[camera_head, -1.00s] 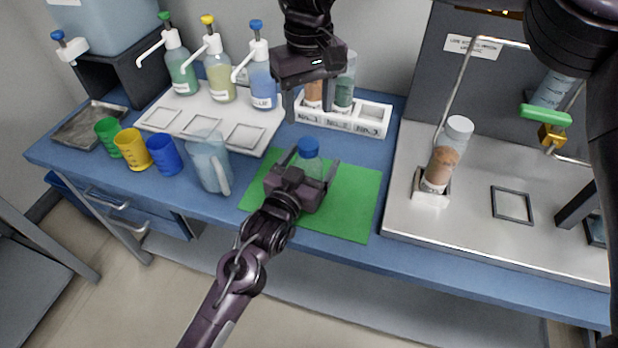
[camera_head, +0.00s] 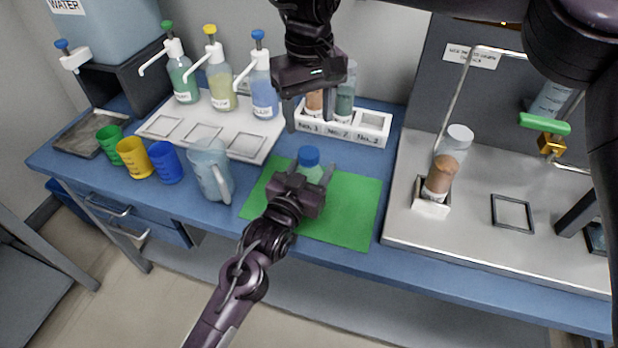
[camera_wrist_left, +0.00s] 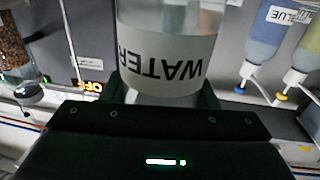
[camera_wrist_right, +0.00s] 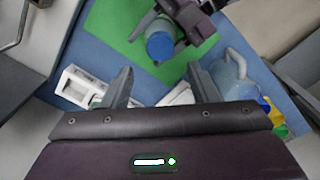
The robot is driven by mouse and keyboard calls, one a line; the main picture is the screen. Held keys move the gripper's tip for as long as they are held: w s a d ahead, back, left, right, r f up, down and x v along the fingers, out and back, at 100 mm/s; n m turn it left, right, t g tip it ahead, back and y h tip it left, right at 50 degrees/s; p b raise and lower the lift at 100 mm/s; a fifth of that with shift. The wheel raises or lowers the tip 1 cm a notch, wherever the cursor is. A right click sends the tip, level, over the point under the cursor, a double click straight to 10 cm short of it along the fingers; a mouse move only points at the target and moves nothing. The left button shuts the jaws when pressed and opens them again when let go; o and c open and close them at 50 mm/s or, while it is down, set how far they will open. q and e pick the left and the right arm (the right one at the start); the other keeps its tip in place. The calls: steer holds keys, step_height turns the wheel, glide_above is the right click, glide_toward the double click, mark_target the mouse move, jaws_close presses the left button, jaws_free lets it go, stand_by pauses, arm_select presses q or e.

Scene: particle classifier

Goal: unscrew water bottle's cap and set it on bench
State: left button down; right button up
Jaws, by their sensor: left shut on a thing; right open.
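The water bottle (camera_head: 313,174) is clear with a blue cap (camera_head: 309,156) on its top. It stands upright over the green mat (camera_head: 345,215); its base is hidden by my left gripper. My left gripper (camera_head: 311,174) is shut around its body, and its WATER label (camera_wrist_left: 170,65) fills the left wrist view upside down. My right gripper (camera_head: 309,115) is open and empty, pointing down behind and above the bottle. In the right wrist view the blue cap (camera_wrist_right: 160,46) lies beyond the open fingers, apart from them.
A white rack (camera_head: 350,128) with tubes stands behind the mat. A clear pitcher (camera_head: 211,170) and coloured cups (camera_head: 135,157) are at the left, pump bottles (camera_head: 220,82) behind them. A steel platform (camera_head: 470,215) with a tube of brown grains (camera_head: 440,178) is at the right. Bare mat lies right of the bottle.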

mark_target(309, 152)
steer(key=m, duration=0.3)
steer(key=shift+m, duration=0.4)
steer(key=shift+f, duration=0.25)
steer(key=shift+m, duration=0.3)
step_height(309, 152, down, 8)
steer(key=shift+r, duration=0.25)
steer(key=shift+c, duration=0.2)
steer(key=c, duration=1)
